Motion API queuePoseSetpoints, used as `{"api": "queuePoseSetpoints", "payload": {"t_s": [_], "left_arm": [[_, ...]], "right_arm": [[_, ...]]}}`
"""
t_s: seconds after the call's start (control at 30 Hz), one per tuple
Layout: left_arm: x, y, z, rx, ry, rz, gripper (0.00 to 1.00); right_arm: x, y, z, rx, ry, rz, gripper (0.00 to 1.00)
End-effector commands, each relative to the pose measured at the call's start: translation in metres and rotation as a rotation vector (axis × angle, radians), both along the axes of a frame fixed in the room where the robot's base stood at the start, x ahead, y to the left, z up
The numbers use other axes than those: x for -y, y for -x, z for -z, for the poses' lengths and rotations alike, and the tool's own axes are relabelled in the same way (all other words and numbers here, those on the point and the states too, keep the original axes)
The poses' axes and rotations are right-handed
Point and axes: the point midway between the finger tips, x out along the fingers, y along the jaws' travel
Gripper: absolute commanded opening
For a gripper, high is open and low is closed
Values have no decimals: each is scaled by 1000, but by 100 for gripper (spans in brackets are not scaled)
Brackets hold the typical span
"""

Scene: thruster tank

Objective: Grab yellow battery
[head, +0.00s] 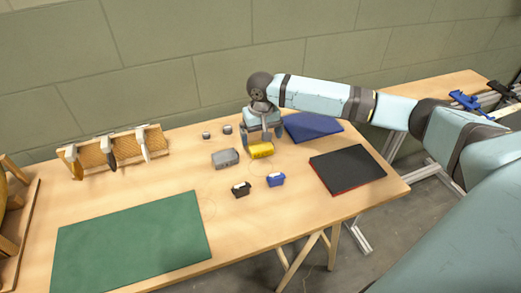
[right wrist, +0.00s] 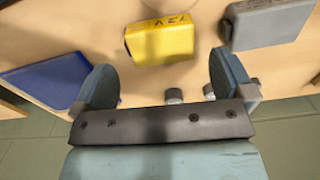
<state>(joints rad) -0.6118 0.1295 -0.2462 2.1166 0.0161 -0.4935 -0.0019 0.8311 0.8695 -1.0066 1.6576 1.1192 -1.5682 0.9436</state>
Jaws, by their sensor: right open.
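The yellow battery (head: 261,151) lies on the wooden table, right of a grey block. In the right wrist view the yellow battery (right wrist: 160,42) is at the upper middle, with dark lettering on one side. My right gripper (head: 264,137) is at the battery's back edge in the head view, pointing down. In the right wrist view my right gripper (right wrist: 164,80) has its two fingers wide apart with nothing between them. The battery is beyond the fingertips, roughly in line with the gap. My left gripper is not in view.
The grey block (head: 225,158) is close on the battery's left. Two small grey cylinders (head: 227,129) are behind left. A blue mat (head: 312,127) and a black mat (head: 347,169) lie right, a green mat (head: 130,240) left.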

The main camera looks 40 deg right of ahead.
Motion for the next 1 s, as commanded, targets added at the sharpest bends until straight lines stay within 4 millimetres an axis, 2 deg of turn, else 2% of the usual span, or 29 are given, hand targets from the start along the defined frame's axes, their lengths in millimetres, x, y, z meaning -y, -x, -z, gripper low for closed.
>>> {"api": "queuePoseSetpoints", "payload": {"t_s": [0.4, 0.63, 0.87, 0.9, 1.0], "left_arm": [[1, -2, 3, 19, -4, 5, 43], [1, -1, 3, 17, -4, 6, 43], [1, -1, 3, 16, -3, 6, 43], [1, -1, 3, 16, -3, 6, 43], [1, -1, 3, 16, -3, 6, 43]], "right_arm": [[0, -2, 50, -1, 2, 0, 100], [0, -2, 52, 1, 1, -1, 100], [0, -2, 51, 1, 1, -1, 47], [0, -2, 51, 2, 1, 0, 44], [0, -2, 51, 1, 0, 0, 44]]}}
